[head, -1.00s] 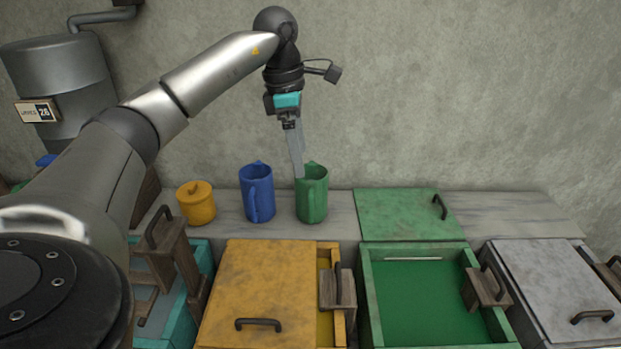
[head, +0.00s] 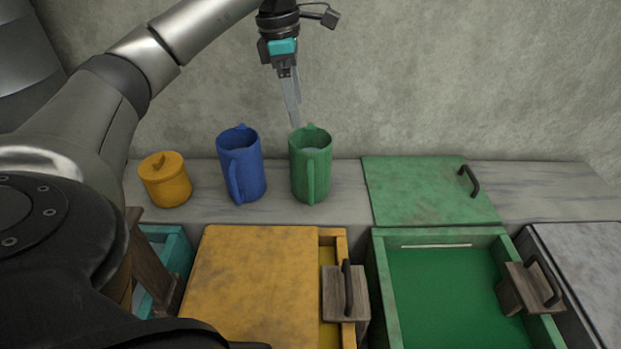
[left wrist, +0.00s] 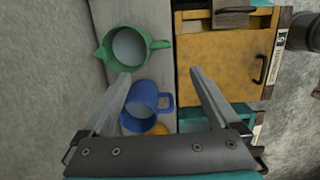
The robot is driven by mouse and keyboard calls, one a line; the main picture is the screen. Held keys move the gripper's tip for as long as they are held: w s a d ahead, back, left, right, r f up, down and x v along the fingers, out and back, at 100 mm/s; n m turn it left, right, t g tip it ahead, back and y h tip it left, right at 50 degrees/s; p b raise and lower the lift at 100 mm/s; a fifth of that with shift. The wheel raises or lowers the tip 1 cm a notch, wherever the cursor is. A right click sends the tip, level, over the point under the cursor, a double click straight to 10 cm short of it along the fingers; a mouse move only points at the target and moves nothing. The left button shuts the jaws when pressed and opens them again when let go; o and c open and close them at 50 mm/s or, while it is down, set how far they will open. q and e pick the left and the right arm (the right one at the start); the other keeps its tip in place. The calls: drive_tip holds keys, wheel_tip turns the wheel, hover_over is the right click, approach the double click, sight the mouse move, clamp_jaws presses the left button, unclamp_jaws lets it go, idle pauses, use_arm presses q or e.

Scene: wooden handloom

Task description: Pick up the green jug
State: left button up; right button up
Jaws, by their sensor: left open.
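The green jug (head: 311,170) stands upright on the stone ledge, right of the blue jug (head: 241,166). Its handle faces the front in the head view. My left gripper (head: 294,124) points down just above and behind the green jug's rim, and nothing is between its fingers. In the left wrist view its fingers (left wrist: 163,82) are spread wide. There the green jug (left wrist: 103,53) lies beyond the fingertips to the upper left, its handle pointing right. The blue jug (left wrist: 128,108) shows between the fingers. Both jugs hold something pale. My right gripper is not in view.
A lidded yellow pot (head: 165,181) stands left of the blue jug. A green lid (head: 420,192) lies on the ledge (head: 540,190) to the right. In front are a yellow-lidded box (head: 255,275), an open green box (head: 383,300) and a grey-lidded box (head: 585,270). The wall (head: 450,80) rises behind.

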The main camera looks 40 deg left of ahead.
use_arm(q)
drive_tip(key=f, duration=0.1)
drive_tip(key=b, duration=0.3)
hover_over(308, 167)
drive_tip(key=a, duration=0.1)
wheel_tip(308, 167, down, 7)
wheel_tip(308, 167, down, 3)
drive_tip(key=shift+s+r+b, duration=0.15)
drive_tip(key=shift+r+b, duration=0.05)
drive_tip(key=shift+b, duration=0.15)
drive_tip(key=shift+d+f+b, duration=0.25)
drive_tip(key=shift+f+b, duration=0.05)
drive_tip(key=shift+f, duration=0.55)
drive_tip(key=f, duration=0.1)
drive_tip(key=f+b, duration=0.1)
drive_tip(key=shift+w+d+f, duration=0.2)
drive_tip(key=shift+d+f, duration=0.1)
drive_tip(key=shift+f, duration=0.7)
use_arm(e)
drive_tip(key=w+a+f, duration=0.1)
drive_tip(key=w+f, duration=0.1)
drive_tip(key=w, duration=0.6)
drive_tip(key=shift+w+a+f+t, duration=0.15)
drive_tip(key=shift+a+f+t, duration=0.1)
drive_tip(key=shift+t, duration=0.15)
use_arm(q)
drive_tip(key=shift+d, duration=0.1)
clamp_jaws()
